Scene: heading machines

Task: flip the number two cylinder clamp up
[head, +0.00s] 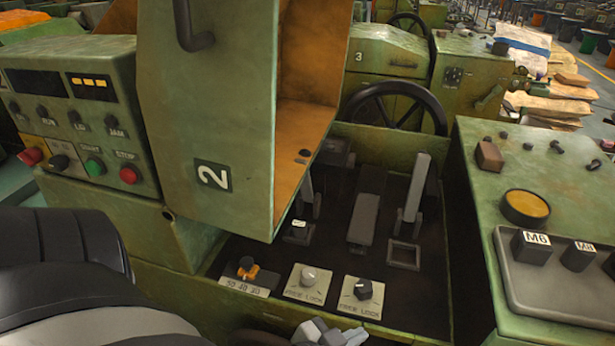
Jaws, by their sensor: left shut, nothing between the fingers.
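The number two machine has a green cover (213,110) with a "2" plate (213,176); the cover stands open, its orange inside facing right. In the dark bay beside it, one grey lever (413,190) stands upright in a square frame. A second lever (308,190) is partly hidden by the cover's edge. A flat grey bar (367,212) lies between them. I cannot tell which part is the cylinder clamp. My left gripper (335,333) is at the bottom edge, shut and empty, just below the knob plates and apart from the levers. My right gripper is not in view.
A button panel (75,120) is at left. A green cabinet with a tray (525,290) bounds the right. A black handwheel (395,105) stands behind.

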